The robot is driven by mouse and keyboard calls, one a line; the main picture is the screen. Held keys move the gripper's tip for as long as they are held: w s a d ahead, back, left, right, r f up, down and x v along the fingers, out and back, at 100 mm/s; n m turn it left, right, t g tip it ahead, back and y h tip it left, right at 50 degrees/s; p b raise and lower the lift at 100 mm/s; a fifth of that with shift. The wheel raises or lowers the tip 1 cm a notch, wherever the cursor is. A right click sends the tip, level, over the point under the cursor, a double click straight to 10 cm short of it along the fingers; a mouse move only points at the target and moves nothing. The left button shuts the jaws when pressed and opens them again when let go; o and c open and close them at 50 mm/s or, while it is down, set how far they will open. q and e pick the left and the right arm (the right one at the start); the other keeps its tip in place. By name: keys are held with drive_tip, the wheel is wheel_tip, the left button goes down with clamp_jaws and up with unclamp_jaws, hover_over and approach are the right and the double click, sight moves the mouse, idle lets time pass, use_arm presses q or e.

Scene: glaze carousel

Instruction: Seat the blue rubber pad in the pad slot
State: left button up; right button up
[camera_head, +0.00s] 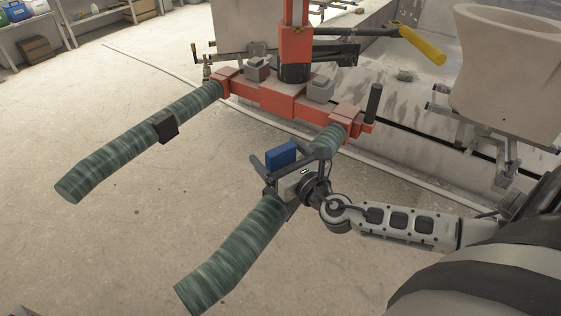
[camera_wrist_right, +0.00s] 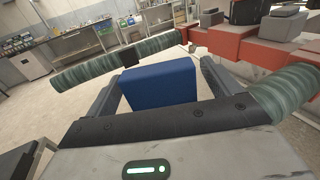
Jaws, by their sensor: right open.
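The blue rubber pad (camera_head: 281,154) is a plain blue block above the near green-wrapped arm of the orange lift. It fills much of the right wrist view (camera_wrist_right: 158,85). My right gripper (camera_head: 285,157) is open, with one finger on each side of the pad; the pad stands between the fingers (camera_wrist_right: 160,72). Whether either finger touches it, and what holds it up, I cannot tell. A black block (camera_head: 165,127) sits on the far green arm (camera_head: 95,172) and also shows in the right wrist view (camera_wrist_right: 131,60). I cannot make out the pad slot for certain. My left gripper is out of view.
The orange lift crossbar (camera_head: 277,100) carries grey blocks and joins both green arms. The near green arm (camera_head: 235,255) runs under my right gripper. A large pale pot (camera_head: 505,70) and a yellow-handled lever (camera_head: 424,46) stand beyond. The floor at left is free.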

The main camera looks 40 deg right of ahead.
drive_tip(key=shift+w, duration=0.65)
drive_tip(key=c, duration=1.2)
